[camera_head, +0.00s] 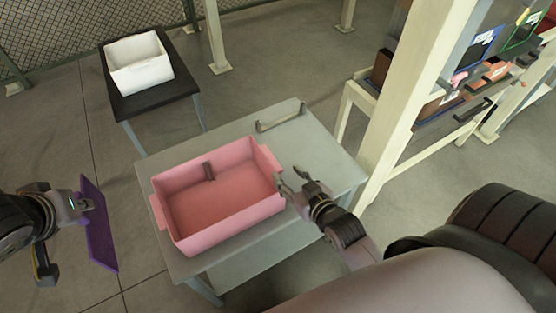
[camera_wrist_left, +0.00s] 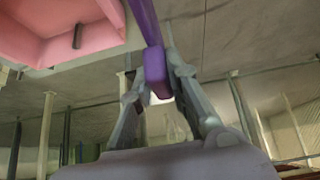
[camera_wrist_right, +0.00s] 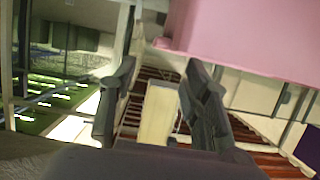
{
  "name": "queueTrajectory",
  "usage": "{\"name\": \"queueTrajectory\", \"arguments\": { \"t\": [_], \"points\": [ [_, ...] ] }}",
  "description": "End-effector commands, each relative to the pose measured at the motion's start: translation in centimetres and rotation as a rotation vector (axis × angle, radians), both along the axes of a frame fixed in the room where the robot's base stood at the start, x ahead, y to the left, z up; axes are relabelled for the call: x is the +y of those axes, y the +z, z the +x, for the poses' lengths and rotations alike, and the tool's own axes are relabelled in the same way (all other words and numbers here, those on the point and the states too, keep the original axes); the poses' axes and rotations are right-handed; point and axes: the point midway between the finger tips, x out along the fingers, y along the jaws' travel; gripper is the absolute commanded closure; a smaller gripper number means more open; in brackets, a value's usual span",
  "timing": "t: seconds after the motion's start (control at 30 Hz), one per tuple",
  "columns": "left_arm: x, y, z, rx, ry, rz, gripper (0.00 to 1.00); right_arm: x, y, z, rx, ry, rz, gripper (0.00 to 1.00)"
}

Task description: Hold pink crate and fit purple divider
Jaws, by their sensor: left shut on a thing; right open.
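The pink crate (camera_head: 218,228) stands upright and open on a grey table. A dark slot piece (camera_head: 209,171) shows on its far inner wall. The purple divider (camera_head: 98,226) is off the table to the left of the crate. My left gripper (camera_head: 84,204) is shut on the divider, whose edge also shows between the fingers in the left wrist view (camera_wrist_left: 155,66). My right gripper (camera_head: 290,182) is open and empty beside the crate's right end, close to its end handle (camera_head: 268,160). In the right wrist view the crate (camera_wrist_right: 245,40) is above the open fingers (camera_wrist_right: 158,92).
The grey table (camera_head: 320,158) has free room behind the crate. A grey handled bracket (camera_head: 281,117) lies near its back edge. A white bin (camera_head: 139,66) stands on a black table at back left. A cream post (camera_head: 405,100) and a shelf of goods stand at right.

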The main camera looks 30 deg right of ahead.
Motion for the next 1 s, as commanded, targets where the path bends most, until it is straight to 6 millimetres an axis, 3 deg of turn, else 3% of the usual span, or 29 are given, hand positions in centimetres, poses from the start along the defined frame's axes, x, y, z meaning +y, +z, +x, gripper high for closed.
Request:
{"name": "queueTrajectory", "arguments": {
  "t": [0.3,0.5,1.0],
  "points": [
    [0.0,0.0,0.0,-0.001,0.0,0.0,1.0,0.2,-2.1,5.9,0.0,-0.001,0.002,0.57],
    [0.0,0.0,0.0,-0.001,0.0,0.0,1.0,0.3,-3.1,8.3,0.0,0.0,0.001,0.57],
    [0.0,0.0,0.0,-0.001,0.0,0.0,1.0,0.4,-3.4,9.2,0.001,0.0,0.001,0.6]
  ]
}}
